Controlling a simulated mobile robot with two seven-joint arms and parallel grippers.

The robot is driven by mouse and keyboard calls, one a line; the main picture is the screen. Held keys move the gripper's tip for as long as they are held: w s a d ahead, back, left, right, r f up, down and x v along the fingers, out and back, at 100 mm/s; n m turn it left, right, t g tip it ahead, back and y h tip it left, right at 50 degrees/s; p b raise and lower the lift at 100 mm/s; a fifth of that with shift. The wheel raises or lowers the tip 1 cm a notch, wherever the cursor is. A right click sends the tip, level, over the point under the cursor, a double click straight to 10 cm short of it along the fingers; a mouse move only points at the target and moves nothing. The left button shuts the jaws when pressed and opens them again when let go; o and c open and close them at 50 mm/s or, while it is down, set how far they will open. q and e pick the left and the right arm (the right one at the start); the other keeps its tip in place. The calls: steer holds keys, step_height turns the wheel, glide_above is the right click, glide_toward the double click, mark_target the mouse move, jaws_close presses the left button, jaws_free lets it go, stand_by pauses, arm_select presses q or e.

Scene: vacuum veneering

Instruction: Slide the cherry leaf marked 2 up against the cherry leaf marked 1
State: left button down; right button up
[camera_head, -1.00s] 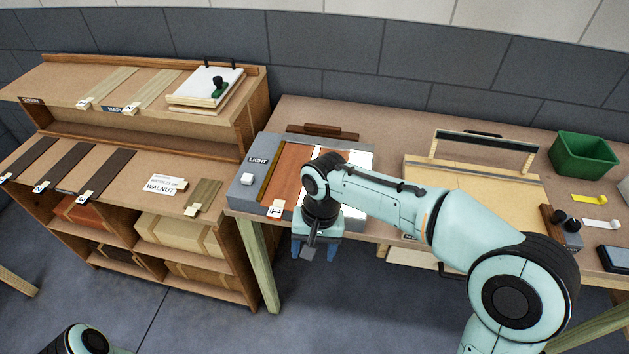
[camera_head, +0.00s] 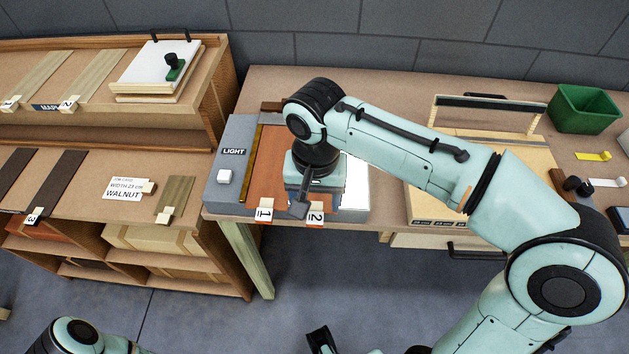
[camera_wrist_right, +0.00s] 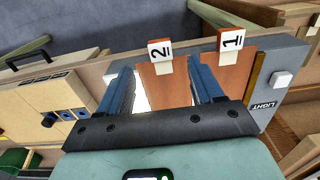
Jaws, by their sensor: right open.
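The cherry leaf marked 1 (camera_head: 268,170) lies on the light table beside its fence strip, with its tag (camera_head: 264,214) at the front edge. The cherry leaf marked 2 (camera_wrist_right: 165,88) lies to its right in the head view, mostly hidden there by my arm; its tag (camera_head: 315,213) shows. My right gripper (camera_head: 312,190) is low over leaf 2. In the right wrist view its open blue fingers (camera_wrist_right: 163,78) stand on either side of leaf 2. One finger hides the seam between the leaves, so I cannot tell whether they touch. My left gripper is out of view.
The grey light table (camera_head: 229,165) carries a white button (camera_head: 225,176) and a lit pane (camera_head: 356,185). A dark wooden block lies behind the leaves. A pale wooden press board (camera_head: 430,180) is to the right, a green bin (camera_head: 585,108) farther right, veneer shelves (camera_head: 90,190) left.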

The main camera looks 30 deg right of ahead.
mark_target(310, 217)
step_height(310, 217, down, 6)
steer(key=shift+f+b, duration=0.1)
steer(key=shift+b, duration=0.45)
steer(key=c, duration=1.1)
steer(key=shift+w+a, duration=0.1)
steer(key=shift+w+a+p, duration=0.25)
steer(key=shift+a+p, duration=0.05)
steer(key=shift+p, duration=0.1)
